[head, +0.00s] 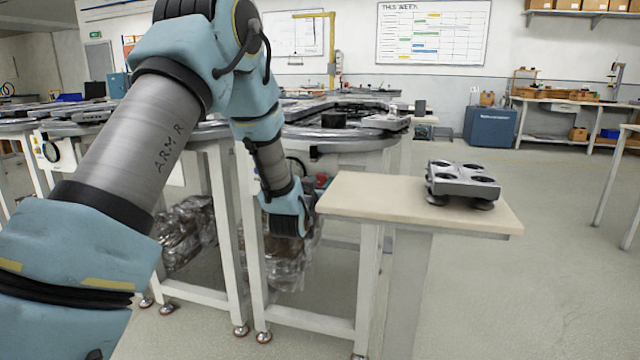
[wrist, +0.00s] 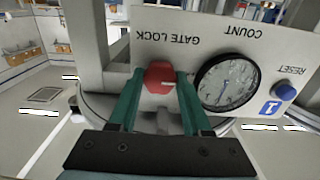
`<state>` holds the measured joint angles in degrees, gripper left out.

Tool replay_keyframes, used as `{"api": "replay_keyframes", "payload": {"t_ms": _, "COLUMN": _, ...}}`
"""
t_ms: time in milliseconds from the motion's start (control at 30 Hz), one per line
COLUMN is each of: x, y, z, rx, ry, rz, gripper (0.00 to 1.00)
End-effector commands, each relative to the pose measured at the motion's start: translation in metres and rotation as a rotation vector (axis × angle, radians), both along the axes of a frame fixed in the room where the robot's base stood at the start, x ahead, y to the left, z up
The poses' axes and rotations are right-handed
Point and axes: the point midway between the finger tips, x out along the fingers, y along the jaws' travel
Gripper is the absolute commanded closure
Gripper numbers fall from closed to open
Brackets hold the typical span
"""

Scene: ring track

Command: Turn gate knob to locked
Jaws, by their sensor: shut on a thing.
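The red gate knob (wrist: 160,77) sits on a white panel (wrist: 195,30) under the printed words GATE LOCK, which appear upside down in the wrist view. A short pale mark on the knob's face points to the right. My gripper (wrist: 160,80) has its two green fingers on either side of the knob, shut on it. In the head view my gripper is mostly hidden behind my wrist, and a bit of the red knob (head: 322,180) shows beside it. No locked or unlocked marking is readable.
A dial (wrist: 228,82) marked COUNT and a blue RESET button (wrist: 284,91) are right of the knob in the wrist view. Open floor lies to the right.

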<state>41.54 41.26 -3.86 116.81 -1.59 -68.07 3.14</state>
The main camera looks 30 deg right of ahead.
Motion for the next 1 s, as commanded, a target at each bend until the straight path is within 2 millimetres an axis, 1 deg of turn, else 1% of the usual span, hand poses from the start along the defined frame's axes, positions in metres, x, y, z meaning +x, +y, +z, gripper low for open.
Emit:
{"api": "replay_keyframes", "payload": {"t_ms": 267, "x": 0.0000, "y": 0.0001, "z": -0.0002, "rx": -0.005, "ry": 0.005, "rz": 0.000, "gripper": 1.00}}
{"api": "replay_keyframes", "payload": {"t_ms": 467, "x": 0.0003, "y": 0.0004, "z": -0.0009, "rx": -0.047, "ry": 0.042, "rz": 0.001, "gripper": 1.00}}
{"api": "replay_keyframes", "payload": {"t_ms": 667, "x": 0.0008, "y": 0.0009, "z": -0.0022, "rx": -0.142, "ry": 0.129, "rz": 0.001, "gripper": 1.00}}
{"api": "replay_keyframes", "payload": {"t_ms": 1000, "x": 0.0010, "y": 0.0009, "z": -0.0025, "rx": -0.373, "ry": 0.345, "rz": 0.001, "gripper": 1.00}}
